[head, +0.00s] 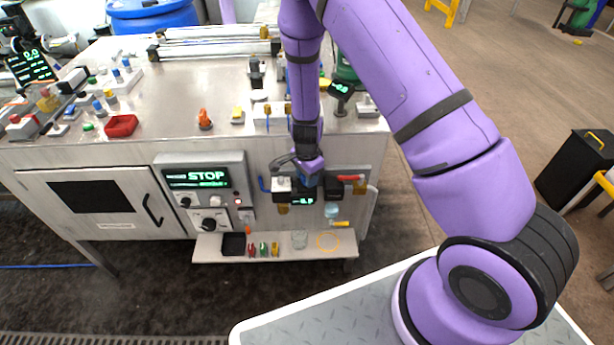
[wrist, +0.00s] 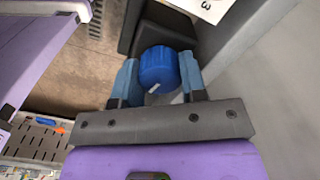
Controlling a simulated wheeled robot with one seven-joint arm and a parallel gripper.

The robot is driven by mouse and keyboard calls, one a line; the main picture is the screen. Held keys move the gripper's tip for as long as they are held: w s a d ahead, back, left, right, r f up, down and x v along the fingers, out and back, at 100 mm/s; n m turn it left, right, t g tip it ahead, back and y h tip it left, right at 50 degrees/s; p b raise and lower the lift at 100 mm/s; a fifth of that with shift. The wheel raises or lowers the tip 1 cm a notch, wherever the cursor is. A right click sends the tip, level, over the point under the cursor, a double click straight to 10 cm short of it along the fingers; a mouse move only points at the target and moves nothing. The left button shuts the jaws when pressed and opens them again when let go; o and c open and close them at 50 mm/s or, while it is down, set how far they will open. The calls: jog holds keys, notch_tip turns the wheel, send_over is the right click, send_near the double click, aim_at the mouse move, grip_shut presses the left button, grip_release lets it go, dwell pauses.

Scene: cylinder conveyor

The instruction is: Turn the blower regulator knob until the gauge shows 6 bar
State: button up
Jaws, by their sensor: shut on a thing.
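The blue regulator knob (wrist: 157,66) sits between the two blue fingers of my gripper (wrist: 158,75) in the wrist view. The fingers are closed on its sides, and a white mark shows on its near edge. In the head view my gripper (head: 308,180) is at the front of the bench, over the regulator unit, and hides the knob. A small dark digital gauge (head: 303,201) with green digits is just below the gripper. Its reading is too small and partly covered to tell.
A control panel (head: 205,178) showing STOP is left of the regulator. A narrow shelf (head: 275,256) with small parts and a glass is below. A red-handled valve (head: 351,178) is close on the right. Another small display (head: 340,89) stands on the bench top.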

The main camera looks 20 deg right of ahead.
dwell(0.4)
jog(key=o, duration=0.7)
jog(key=shift+c, duration=0.2)
jog(key=shift+r, duration=0.15)
notch_tip(320, 180, up, 11)
jog(key=shift+f, duration=0.2)
